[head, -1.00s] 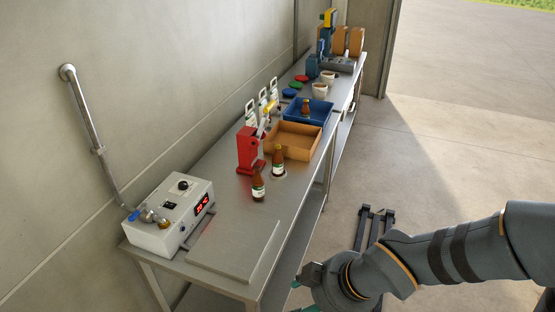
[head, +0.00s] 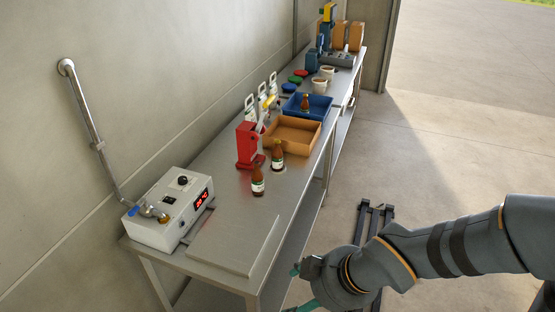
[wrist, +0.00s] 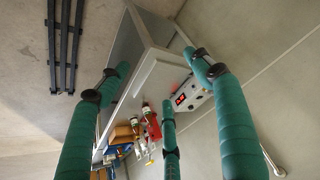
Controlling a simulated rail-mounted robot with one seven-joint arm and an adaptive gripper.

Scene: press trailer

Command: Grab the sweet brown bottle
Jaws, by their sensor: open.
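Two brown bottles with pale labels stand upright on the steel bench: a nearer bottle (head: 258,181) and a farther bottle (head: 277,155) beside the red press. A third brown bottle (head: 305,103) stands in the blue tray. I cannot tell from the labels which is the sweet one. My gripper (head: 300,288) is low beside the bench's near right edge, apart from all bottles. In the wrist view my gripper (wrist: 155,78) has its teal fingers spread and empty. Two bottles show small beyond them, one of them a bottle (wrist: 145,108) near the red press.
The steel bench (head: 215,248) runs along the wall. A white box with a red display (head: 170,210) stands at its near left. The red press (head: 248,146), an orange tray (head: 293,133) and a blue tray (head: 319,110) stand farther back. The floor right of the bench is mostly clear.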

